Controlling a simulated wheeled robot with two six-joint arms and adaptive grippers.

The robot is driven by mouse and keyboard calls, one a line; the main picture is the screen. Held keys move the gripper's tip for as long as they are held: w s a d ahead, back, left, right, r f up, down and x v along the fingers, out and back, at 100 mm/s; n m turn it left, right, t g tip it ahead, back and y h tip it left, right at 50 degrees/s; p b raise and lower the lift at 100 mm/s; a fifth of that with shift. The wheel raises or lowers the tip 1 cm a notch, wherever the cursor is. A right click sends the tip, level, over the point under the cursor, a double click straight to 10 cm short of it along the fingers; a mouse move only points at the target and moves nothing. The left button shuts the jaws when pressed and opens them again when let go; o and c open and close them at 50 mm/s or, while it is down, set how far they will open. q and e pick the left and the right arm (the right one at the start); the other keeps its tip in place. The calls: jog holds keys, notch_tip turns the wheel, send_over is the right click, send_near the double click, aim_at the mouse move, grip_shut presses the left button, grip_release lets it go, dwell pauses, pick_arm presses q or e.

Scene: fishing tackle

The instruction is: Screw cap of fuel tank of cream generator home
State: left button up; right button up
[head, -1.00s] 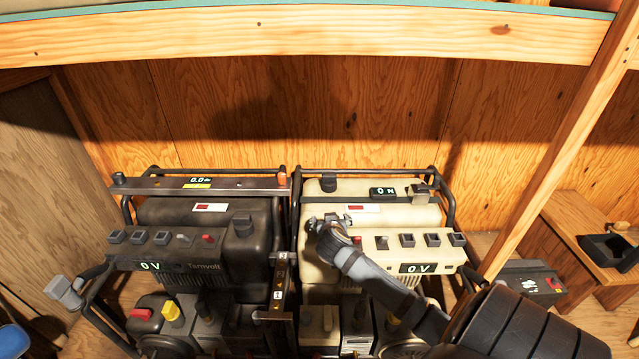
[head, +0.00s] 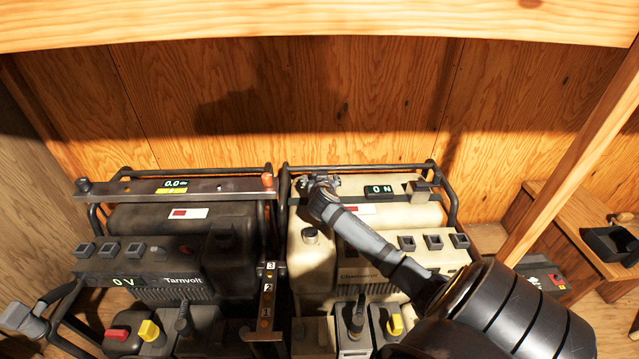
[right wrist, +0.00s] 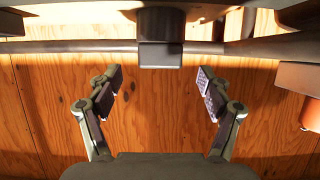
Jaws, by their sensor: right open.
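The cream generator (head: 410,212) stands on the right in the head view. A short round filler neck (head: 310,236), dark on top, shows on its left side. My right gripper (head: 320,182) is at the generator's rear left, behind that neck, by the rear bar. In the right wrist view its two fingers (right wrist: 160,82) are spread wide. A dark round piece with a squarer lower end (right wrist: 160,30) sits centred above and between the fingers, apart from both. I cannot tell for sure whether it is the cap.
The dark Tarnvolt generator (head: 170,220) stands close on the left. A numbered upright strip (head: 267,295) is between the two. Frame tubes surround both machines. A wooden wall (head: 330,110) is behind, and a thick beam (head: 300,25) crosses above.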

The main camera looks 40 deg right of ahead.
jog(key=b+x, duration=0.2)
jog(key=x, duration=0.3)
jog(key=shift+w, duration=0.1)
pick_arm(q)
jog(key=shift+w+d+f+t, duration=0.2)
jog(key=shift+f+t, duration=0.1)
jog(key=shift+f, duration=0.2)
jog(key=shift+w+d+f+t, duration=0.15)
jog(key=shift+f+t, duration=0.15)
jog(key=shift+f, duration=0.15)
pick_arm(e)
jog(key=shift+r, duration=0.1)
pick_arm(q)
jog(key=shift+s, duration=0.1)
pick_arm(e)
jog(key=c, duration=1.3)
jog(key=shift+o, duration=0.2)
